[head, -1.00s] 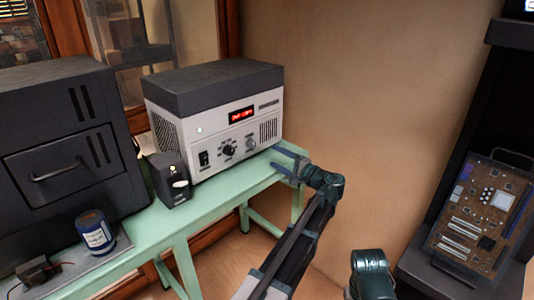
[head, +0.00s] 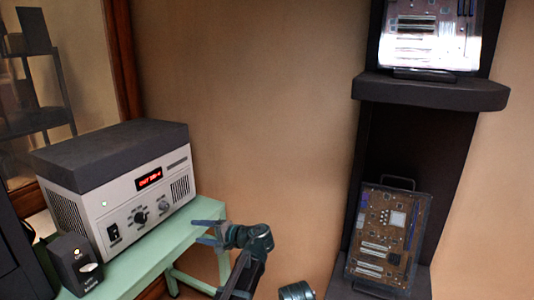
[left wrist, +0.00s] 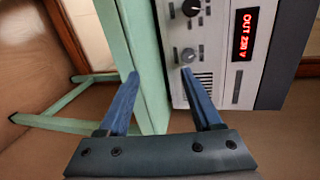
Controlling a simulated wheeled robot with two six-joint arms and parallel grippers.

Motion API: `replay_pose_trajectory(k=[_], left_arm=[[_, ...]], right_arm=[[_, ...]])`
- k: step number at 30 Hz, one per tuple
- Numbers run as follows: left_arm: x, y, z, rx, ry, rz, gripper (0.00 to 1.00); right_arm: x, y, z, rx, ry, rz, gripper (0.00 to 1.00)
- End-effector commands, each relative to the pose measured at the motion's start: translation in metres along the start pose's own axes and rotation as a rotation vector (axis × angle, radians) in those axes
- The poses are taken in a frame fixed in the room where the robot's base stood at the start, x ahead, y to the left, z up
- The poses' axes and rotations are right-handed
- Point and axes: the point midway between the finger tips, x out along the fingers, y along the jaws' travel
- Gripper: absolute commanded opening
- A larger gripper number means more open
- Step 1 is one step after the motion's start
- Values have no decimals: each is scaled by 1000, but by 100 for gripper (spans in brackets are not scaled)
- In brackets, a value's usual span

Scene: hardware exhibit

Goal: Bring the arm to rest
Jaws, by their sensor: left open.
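My left gripper (head: 207,232) is open and empty, in front of the right end of the green table in the head view. In the left wrist view its two blue fingers (left wrist: 160,82) stand apart with nothing between them. Past the fingertips are the table edge and the front panel of a grey power supply box. A rounded dark part of my other arm shows at the bottom of the head view; my right gripper is not seen.
The power supply (head: 130,190) has a lit red display, knobs and a switch, and stands on the green table (head: 150,255). A small black box (head: 75,265) stands beside it. Circuit boards (head: 385,235) stand on a dark shelf unit (head: 430,95) at right. Bare wall lies between.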

Motion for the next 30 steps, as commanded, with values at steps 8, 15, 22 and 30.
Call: replay_pose_trajectory(k=[8, 15, 22, 30], left_arm=[[-114, 34, 93, -96, 9, 602, 66], [-221, 54, 153, -98, -12, 1034, 66], [-271, 58, 178, -80, -26, 1221, 66], [-276, 61, 179, -78, -28, 1240, 66]], right_arm=[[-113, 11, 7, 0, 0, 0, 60], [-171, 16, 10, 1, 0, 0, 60], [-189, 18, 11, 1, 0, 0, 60], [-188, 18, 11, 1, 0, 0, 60]])
